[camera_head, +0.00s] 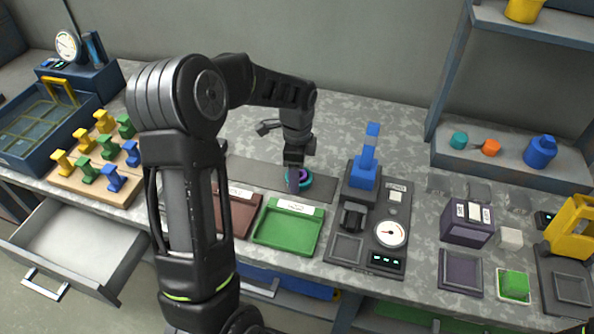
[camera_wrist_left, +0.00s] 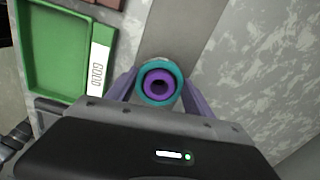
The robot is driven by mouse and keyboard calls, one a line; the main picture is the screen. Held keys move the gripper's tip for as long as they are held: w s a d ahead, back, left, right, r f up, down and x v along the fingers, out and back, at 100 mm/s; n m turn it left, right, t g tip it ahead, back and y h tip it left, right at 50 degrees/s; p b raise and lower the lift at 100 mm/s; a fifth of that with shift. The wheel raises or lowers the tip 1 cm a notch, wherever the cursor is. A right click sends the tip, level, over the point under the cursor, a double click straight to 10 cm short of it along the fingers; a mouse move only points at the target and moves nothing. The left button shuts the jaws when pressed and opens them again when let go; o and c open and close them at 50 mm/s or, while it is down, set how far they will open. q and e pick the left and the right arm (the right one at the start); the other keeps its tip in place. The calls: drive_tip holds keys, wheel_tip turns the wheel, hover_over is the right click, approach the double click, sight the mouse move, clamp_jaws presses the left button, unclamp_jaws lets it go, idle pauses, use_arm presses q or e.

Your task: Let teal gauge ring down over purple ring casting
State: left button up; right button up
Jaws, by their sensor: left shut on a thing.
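In the left wrist view, the teal gauge ring (camera_wrist_left: 148,97) sits between the two purple fingers of my left gripper (camera_wrist_left: 160,92), which are shut on it. The purple ring casting (camera_wrist_left: 146,83) shows inside the teal ring, with a dark hole in its middle. From this angle I cannot tell how far the teal ring is down over it. In the head view, my left gripper (camera_head: 296,180) points down at the dark grey strip, and the teal ring (camera_head: 307,180) shows beside its fingers. My right gripper is not in view.
A green tray (camera_head: 262,238) labelled GOOD and a red-brown tray (camera_head: 248,205) lie in front of the strip (camera_head: 262,178). A gauge fixture with a blue lever (camera_head: 366,165) stands to the right. A board of coloured pegs (camera_head: 75,183) and an open drawer (camera_head: 75,235) are at left.

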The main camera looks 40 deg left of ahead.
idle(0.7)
use_arm(q)
drive_tip(key=o, duration=1.5)
wheel_tip(320, 180, up, 8)
drive_tip(key=shift+f, duration=0.1)
drive_tip(key=shift+f, duration=0.1)
idle(0.3)
